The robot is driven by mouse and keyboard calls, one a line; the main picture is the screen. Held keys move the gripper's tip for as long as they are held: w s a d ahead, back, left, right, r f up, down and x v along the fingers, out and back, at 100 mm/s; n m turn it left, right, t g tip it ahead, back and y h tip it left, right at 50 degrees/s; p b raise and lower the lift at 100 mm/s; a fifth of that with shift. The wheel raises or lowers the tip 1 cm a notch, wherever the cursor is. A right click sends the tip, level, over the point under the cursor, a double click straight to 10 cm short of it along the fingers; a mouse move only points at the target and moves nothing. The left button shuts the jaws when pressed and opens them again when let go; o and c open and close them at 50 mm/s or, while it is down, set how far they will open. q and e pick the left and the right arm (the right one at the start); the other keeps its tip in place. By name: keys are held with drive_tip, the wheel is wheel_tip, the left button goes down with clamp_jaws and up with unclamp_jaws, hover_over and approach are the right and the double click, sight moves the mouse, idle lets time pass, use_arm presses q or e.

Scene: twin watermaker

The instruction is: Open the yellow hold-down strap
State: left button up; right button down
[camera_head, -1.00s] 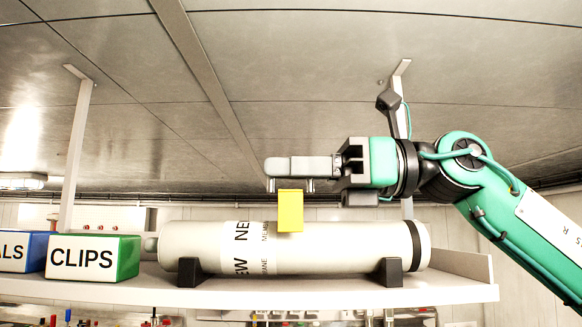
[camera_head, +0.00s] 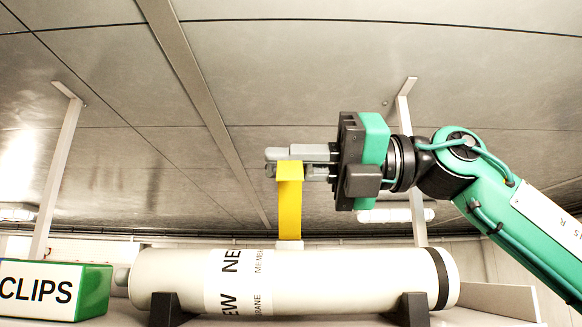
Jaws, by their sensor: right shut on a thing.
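The yellow hold-down strap (camera_head: 289,209) stands upright above the white membrane cylinder. Its lower end meets a small pale block on top of the cylinder (camera_head: 345,277). My right gripper (camera_head: 283,163) reaches in from the right and is shut on the strap's top end, well above the cylinder. The cylinder lies sideways, with "NEW MEMBRANE" lettering and a dark band near its right end. My left gripper is not in view.
The cylinder rests on two black cradles (camera_head: 405,309) on a white shelf (camera_head: 497,300). A green box labelled CLIPS (camera_head: 95,290) stands at the left. Slanted shelf supports (camera_head: 57,170) rise behind. The space above the cylinder is otherwise clear up to the ceiling.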

drive_tip(key=shift+w+r+m, duration=0.3)
drive_tip(key=shift+w+m, duration=0.5)
drive_tip(key=shift+m, duration=0.1)
drive_tip(key=w+m, duration=0.2)
drive_tip(key=shift+w+r+m+p, duration=0.1)
drive_tip(key=shift+m+p, duration=0.2)
drive_tip(key=shift+m, duration=0.1)
drive_tip(key=shift+w+a+f+m, duration=0.1)
drive_tip(key=shift+w+f+m, duration=0.2)
drive_tip(key=shift+w+m, duration=0.45)
drive_tip(key=shift+w+d+f+m, duration=0.1)
drive_tip(key=shift+w+f+m, duration=0.2)
drive_tip(key=shift+w+m, duration=0.4)
drive_tip(key=shift+w+a+f+m, duration=0.1)
drive_tip(key=shift+w+f+m, duration=0.2)
drive_tip(key=shift+w+m, duration=0.45)
drive_tip(key=shift+f, duration=0.1)
drive_tip(key=c, duration=1.6)
unclamp_jaws()
drive_tip(key=shift+o, duration=0.2)
drive_tip(key=shift+w, duration=0.1)
drive_tip(key=shift+s+r, duration=0.2)
drive_tip(key=shift+r, duration=0.1)
